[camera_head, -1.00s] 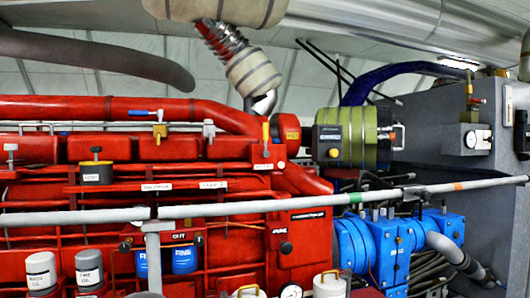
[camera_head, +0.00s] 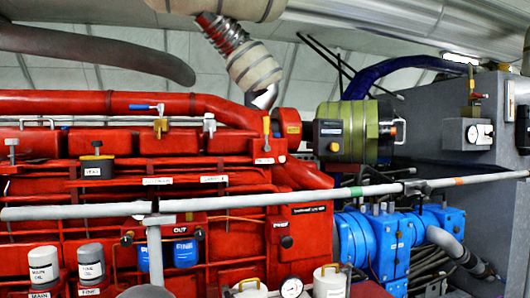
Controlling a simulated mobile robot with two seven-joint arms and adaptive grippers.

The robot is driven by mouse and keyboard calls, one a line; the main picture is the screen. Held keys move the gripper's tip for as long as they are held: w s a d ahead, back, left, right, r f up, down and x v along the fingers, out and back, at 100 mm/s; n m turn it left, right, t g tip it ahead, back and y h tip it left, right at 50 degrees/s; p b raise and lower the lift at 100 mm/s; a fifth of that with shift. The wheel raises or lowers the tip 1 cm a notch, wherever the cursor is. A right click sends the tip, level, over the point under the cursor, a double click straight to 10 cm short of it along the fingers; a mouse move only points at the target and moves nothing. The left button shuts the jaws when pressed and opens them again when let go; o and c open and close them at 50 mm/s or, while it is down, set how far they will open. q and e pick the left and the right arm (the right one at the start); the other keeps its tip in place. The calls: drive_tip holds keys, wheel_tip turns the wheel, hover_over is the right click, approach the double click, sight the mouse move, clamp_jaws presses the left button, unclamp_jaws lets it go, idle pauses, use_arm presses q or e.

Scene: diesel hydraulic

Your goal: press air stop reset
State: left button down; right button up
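The red diesel engine (camera_head: 120,215) fills the left and middle of the head view. No control readable as "air stop reset" can be made out; most labels are too small to read. A green cylindrical housing (camera_head: 361,122) with a black box (camera_head: 328,134) bearing a small yellow mark sits at the engine's right end. A small black knob (camera_head: 286,242) is on the engine's right end plate. A yellow lever (camera_head: 266,131) stands on the engine top. Neither of my grippers is in view.
A grey railing (camera_head: 250,201) crosses in front of the engine, with a post (camera_head: 154,255). Blue pumps (camera_head: 390,240) are at lower right. A grey cabinet (camera_head: 435,120) with a gauge (camera_head: 478,136) stands at right. White-topped canisters (camera_head: 43,265) and another gauge (camera_head: 291,287) are low down.

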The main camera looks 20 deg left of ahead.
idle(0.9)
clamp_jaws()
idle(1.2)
